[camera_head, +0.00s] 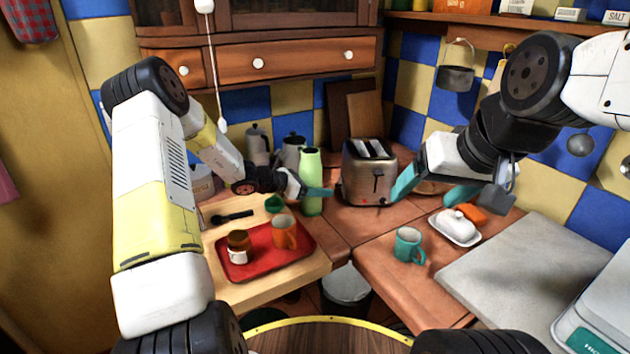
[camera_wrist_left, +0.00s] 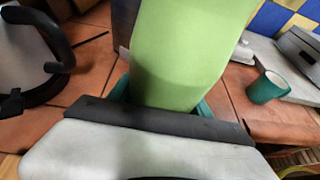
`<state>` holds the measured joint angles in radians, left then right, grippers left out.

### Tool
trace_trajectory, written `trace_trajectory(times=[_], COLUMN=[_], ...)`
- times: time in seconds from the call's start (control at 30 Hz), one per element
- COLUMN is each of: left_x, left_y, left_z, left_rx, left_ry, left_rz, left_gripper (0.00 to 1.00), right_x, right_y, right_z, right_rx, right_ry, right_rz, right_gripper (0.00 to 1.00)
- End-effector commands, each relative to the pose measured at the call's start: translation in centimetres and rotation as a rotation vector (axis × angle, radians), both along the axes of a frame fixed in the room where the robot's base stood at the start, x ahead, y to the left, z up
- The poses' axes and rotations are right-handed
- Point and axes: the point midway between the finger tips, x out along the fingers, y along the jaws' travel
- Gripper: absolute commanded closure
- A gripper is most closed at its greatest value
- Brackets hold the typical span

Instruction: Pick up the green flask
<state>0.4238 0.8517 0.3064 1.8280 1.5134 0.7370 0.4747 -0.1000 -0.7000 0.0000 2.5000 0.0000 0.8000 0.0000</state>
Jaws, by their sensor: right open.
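The green flask (camera_head: 311,165) stands upright on the tiled counter, just left of the toaster. It also fills the middle of the left wrist view (camera_wrist_left: 185,55). My left gripper (camera_head: 316,192) is at the flask's lower half, with a teal finger showing on either side of it in the wrist view. Whether the fingers press on the flask or only surround it I cannot tell. My right gripper (camera_head: 432,190) is open and empty, in front and to the right of the toaster.
The toaster (camera_head: 366,172) stands close right of the flask. Kettles (camera_head: 292,152) stand behind it to the left. A red tray (camera_head: 250,268) holds an orange mug and a jar. A teal mug (camera_head: 408,245) and a white butter dish (camera_head: 455,229) stand to the right.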

Motion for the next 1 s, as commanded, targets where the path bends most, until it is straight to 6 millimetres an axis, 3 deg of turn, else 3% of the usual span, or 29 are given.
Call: trace_trajectory(times=[0.03, 0.2, 0.67, 1.0], left_x=[0.0, 0.0, 0.0, 0.0], left_y=[0.0, 0.0, 0.0, 0.0], left_z=[0.0, 0.0, 0.5, 3.1], left_rx=[0.0, 0.0, -0.001, 0.0], left_ry=[0.0, 0.0, -0.003, -0.004], left_rz=[0.0, 0.0, -0.001, -0.002], left_gripper=[0.71, 1.0, 1.0, 1.0], right_x=[0.0, 0.0, 0.0, 0.0], right_y=[0.0, 0.0, 0.0, 0.0], right_z=[0.0, 0.0, 0.0, 0.0], right_rx=[0.0, 0.0, 0.0, 0.0], right_ry=[0.0, 0.0, 0.0, 0.0], right_rz=[0.0, 0.0, 0.0, 0.0], right_gripper=[0.25, 0.25, 0.25, 0.25])
